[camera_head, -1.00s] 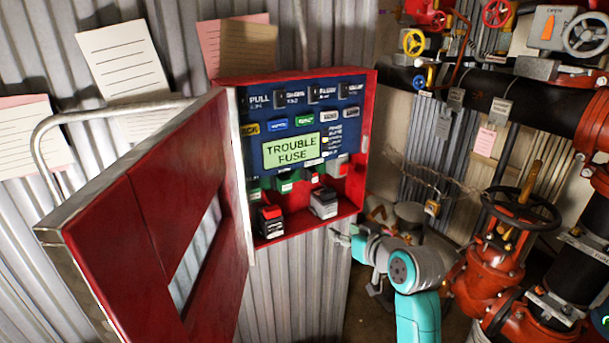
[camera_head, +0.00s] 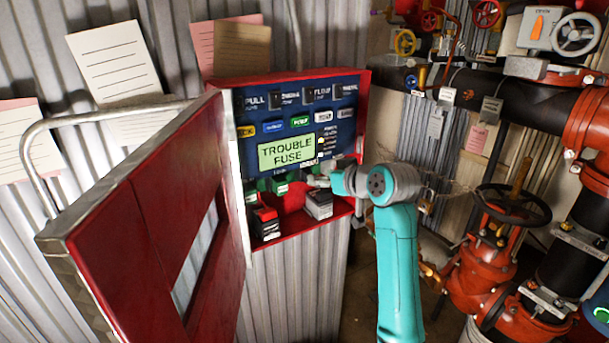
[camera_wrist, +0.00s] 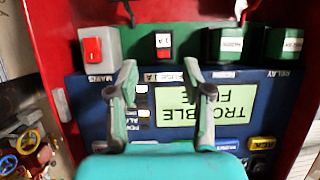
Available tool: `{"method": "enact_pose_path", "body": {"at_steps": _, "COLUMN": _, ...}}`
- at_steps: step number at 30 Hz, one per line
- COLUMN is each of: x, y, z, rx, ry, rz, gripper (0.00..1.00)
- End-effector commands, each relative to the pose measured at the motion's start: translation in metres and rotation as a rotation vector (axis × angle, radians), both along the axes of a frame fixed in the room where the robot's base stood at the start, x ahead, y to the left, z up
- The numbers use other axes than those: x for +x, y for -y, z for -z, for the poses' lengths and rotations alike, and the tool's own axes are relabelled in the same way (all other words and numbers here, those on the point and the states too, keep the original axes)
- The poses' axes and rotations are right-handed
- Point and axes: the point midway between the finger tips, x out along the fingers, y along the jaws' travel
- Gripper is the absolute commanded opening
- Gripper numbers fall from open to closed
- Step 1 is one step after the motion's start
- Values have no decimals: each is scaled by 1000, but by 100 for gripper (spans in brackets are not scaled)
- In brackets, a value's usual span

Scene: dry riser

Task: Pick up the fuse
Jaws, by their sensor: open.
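A small fuse (camera_wrist: 163,45) with a red face marked 1A sits in a dark slot, above the FUSE 1A label in the upside-down wrist view. My gripper (camera_wrist: 160,68) is open and empty, its two fingertips apart on either side of the fuse's column. The fingertips show just below the fuse in the picture, and nothing is between them. In the head view my gripper (camera_head: 320,181) reaches into the red panel box (camera_head: 300,233) from the right. The fuse is largely hidden there behind my gripper.
A grey block with a red MAINS switch (camera_wrist: 92,50) stands left of the fuse, and green relays (camera_wrist: 232,44) stand right. The open red door (camera_head: 150,210) fills the left.

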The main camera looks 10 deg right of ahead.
Motion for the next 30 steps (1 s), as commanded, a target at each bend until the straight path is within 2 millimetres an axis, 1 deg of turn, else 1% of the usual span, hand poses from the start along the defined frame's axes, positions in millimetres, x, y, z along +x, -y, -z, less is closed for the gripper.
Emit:
{"method": "enact_pose_path", "body": {"at_steps": 5, "x": 12, "y": -6, "z": 4, "rx": 0, "ry": -1, "rz": -1, "gripper": 50}}
{"method": "enact_pose_path", "body": {"at_steps": 9, "x": 30, "y": -15, "z": 10, "rx": 0, "ry": -2, "rz": -1, "gripper": 50}}
{"method": "enact_pose_path", "body": {"at_steps": 13, "x": 42, "y": -19, "z": 15, "rx": 1, "ry": -1, "rz": 0, "gripper": 50}}
{"method": "enact_pose_path", "body": {"at_steps": 16, "x": 47, "y": -20, "z": 17, "rx": 1, "ry": -1, "rz": 0, "gripper": 50}}
{"method": "enact_pose_path", "body": {"at_steps": 22, "x": 47, "y": -20, "z": 18, "rx": 1, "ry": 0, "rz": 1, "gripper": 50}}
{"method": "enact_pose_path", "body": {"at_steps": 23, "x": 47, "y": -20, "z": 18, "rx": 1, "ry": 0, "rz": 1, "gripper": 48}}
{"method": "enact_pose_path", "body": {"at_steps": 24, "x": 47, "y": -20, "z": 18, "rx": 1, "ry": 0, "rz": 1, "gripper": 38}}
{"method": "enact_pose_path", "body": {"at_steps": 26, "x": 47, "y": -20, "z": 18, "rx": 0, "ry": 0, "rz": 1, "gripper": 22}}
{"method": "enact_pose_path", "body": {"at_steps": 27, "x": 47, "y": -20, "z": 18, "rx": 0, "ry": 0, "rz": 1, "gripper": 12}}
{"method": "enact_pose_path", "body": {"at_steps": 28, "x": 47, "y": -20, "z": 18, "rx": 0, "ry": 0, "rz": 1, "gripper": 5}}
{"method": "enact_pose_path", "body": {"at_steps": 29, "x": 47, "y": -20, "z": 18, "rx": 1, "ry": 0, "rz": 1, "gripper": 0}}
{"method": "enact_pose_path", "body": {"at_steps": 30, "x": 47, "y": -20, "z": 18, "rx": 1, "ry": 0, "rz": 1, "gripper": 0}}
